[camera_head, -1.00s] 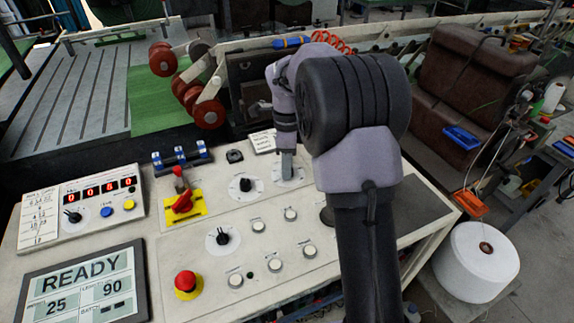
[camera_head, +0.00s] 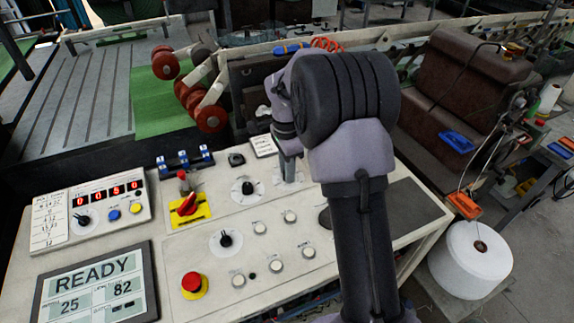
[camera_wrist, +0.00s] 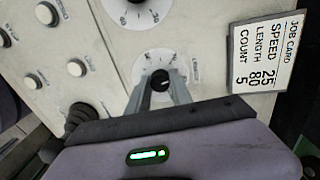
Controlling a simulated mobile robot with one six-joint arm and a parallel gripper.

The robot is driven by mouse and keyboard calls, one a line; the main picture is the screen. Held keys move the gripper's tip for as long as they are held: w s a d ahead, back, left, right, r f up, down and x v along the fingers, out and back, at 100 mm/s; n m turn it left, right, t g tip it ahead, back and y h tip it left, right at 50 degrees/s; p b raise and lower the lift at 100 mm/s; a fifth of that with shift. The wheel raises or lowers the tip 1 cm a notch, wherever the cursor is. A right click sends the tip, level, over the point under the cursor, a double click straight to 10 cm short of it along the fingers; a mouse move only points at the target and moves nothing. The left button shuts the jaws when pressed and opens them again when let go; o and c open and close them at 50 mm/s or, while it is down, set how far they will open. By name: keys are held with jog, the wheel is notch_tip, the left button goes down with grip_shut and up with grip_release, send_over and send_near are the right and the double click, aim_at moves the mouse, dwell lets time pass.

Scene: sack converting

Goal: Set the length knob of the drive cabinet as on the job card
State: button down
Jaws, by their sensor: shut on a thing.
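The length knob (camera_wrist: 160,83) is a small black knob on a round white dial (camera_wrist: 147,65) in the wrist view. My gripper (camera_wrist: 161,90) has both fingers closed on its sides. In the head view my gripper (camera_head: 290,172) points down at this dial, and the knob is hidden behind the fingers. The job card (camera_wrist: 264,52) beside the dial reads speed 25, length 80, count 5. It also shows in the head view (camera_head: 263,145). The cabinet's display (camera_head: 97,285) reads READY, with 25 at left and 82 at right.
Another black knob on a white dial (camera_head: 247,189) sits left of my gripper. A red switch on a yellow plate (camera_head: 188,208), a red stop button (camera_head: 192,282) and several white buttons share the panel. A counter box (camera_head: 97,212) with red digits stands at left.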

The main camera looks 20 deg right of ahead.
jog(key=shift+n, duration=0.6)
jog(key=c, duration=1.1)
grip_release()
jog(key=shift+c, duration=0.2)
notch_tip(320, 180, up, 17)
jog(key=p, duration=0.7)
jog(key=shift+w+r, duration=0.2)
jog(key=shift+w, duration=0.15)
